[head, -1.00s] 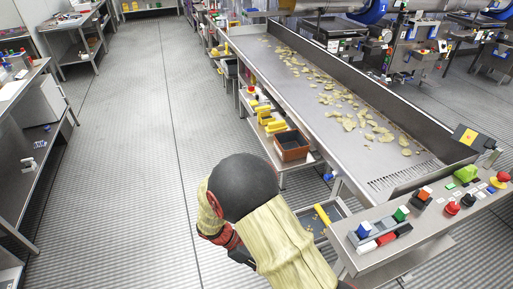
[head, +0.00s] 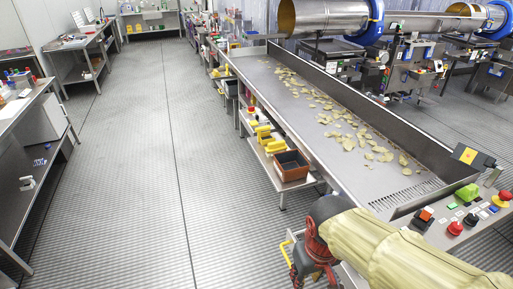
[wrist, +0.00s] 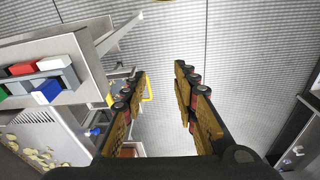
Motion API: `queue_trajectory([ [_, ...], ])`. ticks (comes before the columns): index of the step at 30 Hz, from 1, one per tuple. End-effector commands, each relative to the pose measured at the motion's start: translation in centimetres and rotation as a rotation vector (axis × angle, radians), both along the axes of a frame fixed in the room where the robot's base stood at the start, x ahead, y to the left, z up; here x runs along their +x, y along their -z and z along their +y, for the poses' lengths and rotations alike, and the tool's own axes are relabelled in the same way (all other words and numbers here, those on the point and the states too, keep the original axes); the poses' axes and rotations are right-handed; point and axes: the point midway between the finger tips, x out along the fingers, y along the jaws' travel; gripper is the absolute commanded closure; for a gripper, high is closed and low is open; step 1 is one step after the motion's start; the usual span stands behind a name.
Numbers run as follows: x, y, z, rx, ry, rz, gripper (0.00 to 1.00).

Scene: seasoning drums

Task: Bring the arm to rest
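My arm, in a pale yellow cover, comes in from the lower right of the head view, over the front end of the conveyor. My gripper (head: 314,262) hangs at its end with red and dark parts, in front of the conveyor's lower corner. In the wrist view my gripper (wrist: 160,82) shows two fingers with orange-brown pads, spread wide apart. Only grey floor shows between them, so it is open and empty.
The metal conveyor (head: 300,120) with scattered chips runs along the right. A brown bin (head: 291,166) stands on its lower shelf. A control panel (head: 470,218) with buttons lies beside my arm. Steel tables (head: 40,150) line the left. The ribbed floor (head: 130,160) is clear.

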Motion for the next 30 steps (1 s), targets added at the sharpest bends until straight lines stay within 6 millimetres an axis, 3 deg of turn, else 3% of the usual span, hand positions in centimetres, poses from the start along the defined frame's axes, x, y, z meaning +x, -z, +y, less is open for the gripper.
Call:
queue_trajectory([
  [6, -2.3, -4.5, -3.0, 0.066, 0.125, -0.175, 0.71],
  [12, -3.2, -8.5, -5.4, 0.081, 0.203, -0.326, 0.71],
  [15, -3.4, -9.6, -6.2, 0.081, 0.231, -0.367, 0.71],
  [30, -3.4, -9.8, -6.8, 0.077, 0.253, -0.373, 0.71],
])
